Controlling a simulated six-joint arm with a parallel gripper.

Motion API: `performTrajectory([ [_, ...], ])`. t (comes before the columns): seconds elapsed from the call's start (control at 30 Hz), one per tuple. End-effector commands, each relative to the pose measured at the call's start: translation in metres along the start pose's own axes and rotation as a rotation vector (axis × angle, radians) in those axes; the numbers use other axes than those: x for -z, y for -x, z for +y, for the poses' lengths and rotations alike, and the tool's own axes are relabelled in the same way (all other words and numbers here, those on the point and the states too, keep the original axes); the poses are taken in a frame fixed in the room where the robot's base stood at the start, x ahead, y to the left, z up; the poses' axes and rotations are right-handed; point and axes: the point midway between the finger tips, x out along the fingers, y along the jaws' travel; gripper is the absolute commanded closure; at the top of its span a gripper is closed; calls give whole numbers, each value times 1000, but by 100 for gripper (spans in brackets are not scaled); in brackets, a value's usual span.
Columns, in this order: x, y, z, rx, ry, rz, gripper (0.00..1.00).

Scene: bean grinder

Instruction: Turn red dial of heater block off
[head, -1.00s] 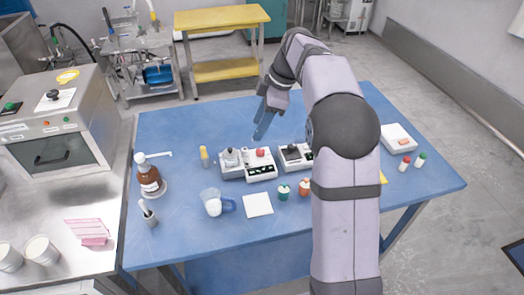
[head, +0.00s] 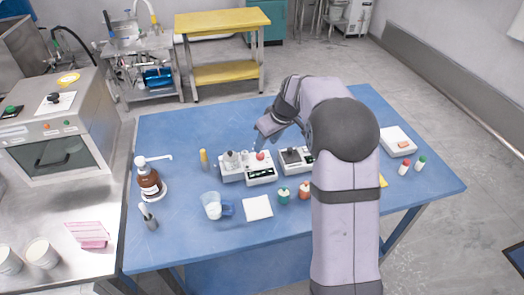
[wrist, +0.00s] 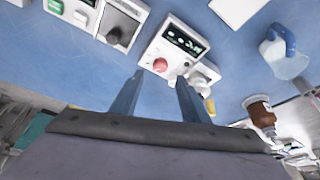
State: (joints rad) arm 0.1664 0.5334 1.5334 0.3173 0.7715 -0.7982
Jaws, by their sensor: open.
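In the wrist view the red dial (wrist: 160,65) shows just beyond the fingertips, close to the block's display (wrist: 185,41). My gripper (wrist: 159,78) is open and empty, its two fingers spread to either side of the dial in that view. In the head view my gripper (head: 254,149) is just behind and above the dial; I cannot tell whether it touches.
A second white unit with a black knob (head: 293,152) stands close on the right. A yellow-capped tube (head: 204,159) is on the left.

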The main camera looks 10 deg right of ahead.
Motion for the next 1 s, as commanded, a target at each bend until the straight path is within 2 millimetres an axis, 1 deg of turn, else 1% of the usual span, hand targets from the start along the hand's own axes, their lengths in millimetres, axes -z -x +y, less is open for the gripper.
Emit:
performTrajectory([
  [0.3, 0, -38, -1, 2, 2, -4, 58],
  [0.5, 0, -58, -1, 2, 2, -2, 58],
  [0.7, 0, -66, 0, 0, 1, -1, 58],
  [0.9, 0, -66, 0, 0, 2, 0, 58],
  [0.93, 0, -66, 0, 0, 2, 0, 61],
  [0.97, 0, -66, 0, 0, 2, -1, 68],
  [1.0, 0, -66, 0, 0, 2, -1, 77],
])
